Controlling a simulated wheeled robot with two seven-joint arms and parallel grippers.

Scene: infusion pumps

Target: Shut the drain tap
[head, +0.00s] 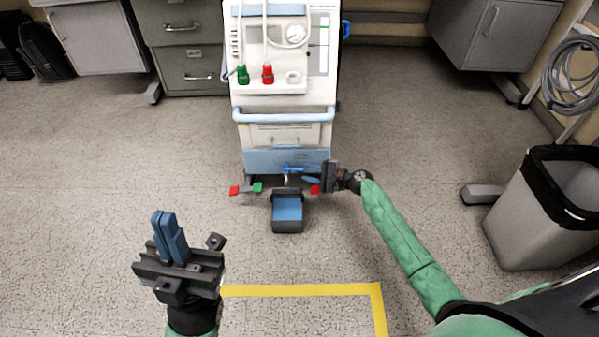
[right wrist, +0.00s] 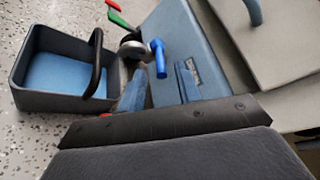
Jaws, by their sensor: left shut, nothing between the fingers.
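The drain tap has a bright blue lever (head: 293,169) low on the front of the white and blue machine (head: 285,135). In the right wrist view the blue lever (right wrist: 158,58) stands out beside a round metal body (right wrist: 132,49). My right gripper (head: 308,175) is just right of the tap. Its two blue fingers (right wrist: 160,88) are apart, with the lever just beyond the gap between their tips; whether they touch it I cannot tell. My left gripper (head: 168,236) is shut and empty, well away at the lower left.
A dark tray with a blue inside (head: 288,222) and an upright handle sits on the floor under the tap. Red and green pedals (head: 245,189) flank the machine's base. A grey bin (head: 525,225) stands at the right. Open floor lies to the left.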

